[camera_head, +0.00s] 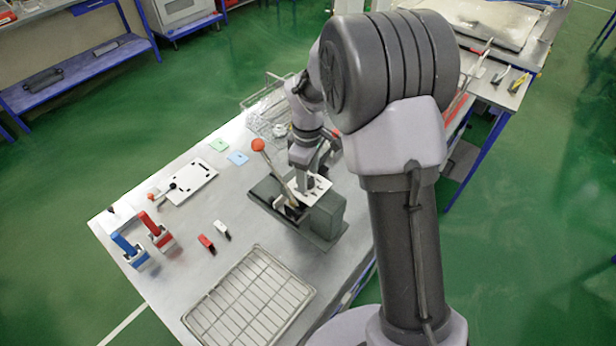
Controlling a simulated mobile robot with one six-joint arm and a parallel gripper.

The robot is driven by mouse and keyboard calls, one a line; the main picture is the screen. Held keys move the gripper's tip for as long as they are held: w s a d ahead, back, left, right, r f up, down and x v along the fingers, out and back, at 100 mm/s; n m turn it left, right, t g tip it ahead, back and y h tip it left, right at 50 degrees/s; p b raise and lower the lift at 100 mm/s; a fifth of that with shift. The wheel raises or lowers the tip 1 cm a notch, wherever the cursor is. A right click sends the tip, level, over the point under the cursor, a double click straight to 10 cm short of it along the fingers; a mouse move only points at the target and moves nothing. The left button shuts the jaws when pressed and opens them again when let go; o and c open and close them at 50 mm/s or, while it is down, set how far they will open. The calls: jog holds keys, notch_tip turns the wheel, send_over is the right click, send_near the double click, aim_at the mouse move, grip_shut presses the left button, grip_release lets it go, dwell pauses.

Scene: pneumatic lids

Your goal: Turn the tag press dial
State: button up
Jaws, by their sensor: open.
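The tag press (328,218) is a dark grey-green block on the steel table, with a white plate (322,184) on top. A lever with an orange-red ball (258,145) rises from its left side, tilted up and to the left. My gripper (307,183) points down over the white plate, with its fingertips close to it. I cannot tell whether they touch it. The gripper is open. I cannot make out the dial clearly; the gripper may be covering it. My arm hides the area to the right of the press.
A wire rack (250,300) lies at the table's front. Blue (130,250) and red (157,232) handled items stand at left, near a small red block (206,243). A white plate with a lever (184,184) and green (219,145) and blue (237,158) tags lie behind. A wire basket (266,115) is behind the press.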

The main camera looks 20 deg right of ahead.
jog(key=shift+s+f, duration=0.15)
jog(key=shift+f, duration=0.05)
jog(key=shift+a, duration=0.1)
jog(key=shift+c, duration=0.2)
grip_shut()
